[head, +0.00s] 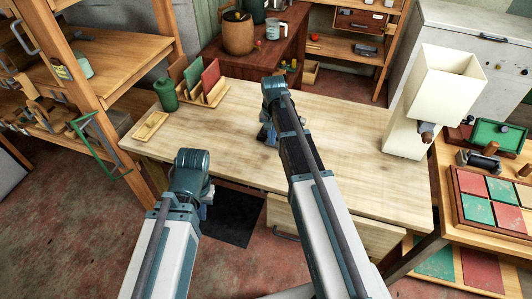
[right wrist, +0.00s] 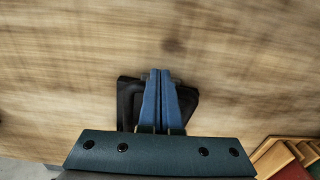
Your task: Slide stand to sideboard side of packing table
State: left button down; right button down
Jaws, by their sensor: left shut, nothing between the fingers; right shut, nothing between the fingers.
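A wooden stand (head: 213,96) holding a red and a green upright panel is at the back left of the light wooden packing table (head: 340,145). Its corner also shows at the lower right of the right wrist view (right wrist: 268,153). My right gripper (head: 266,138) is over the middle of the table, to the right of the stand and apart from it. Its blue fingers are shut and empty in the right wrist view (right wrist: 161,76). My left gripper (head: 206,212) is in front of the table's near edge, mostly hidden behind its own wrist; it is shut and empty.
A green canister (head: 166,94) and a small wooden tray (head: 150,126) stand left of the stand. A dark red-brown cabinet (head: 285,50) is behind the table. The right half of the tabletop is mostly bare.

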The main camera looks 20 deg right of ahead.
jog(key=w+d, duration=0.2)
jog(key=w, duration=0.1)
jog(key=w+d, duration=0.1)
jog(key=w, duration=0.2)
jog(key=w+d, duration=0.2)
jog(key=shift+w+d, duration=0.3)
jog(key=shift+w, duration=0.1)
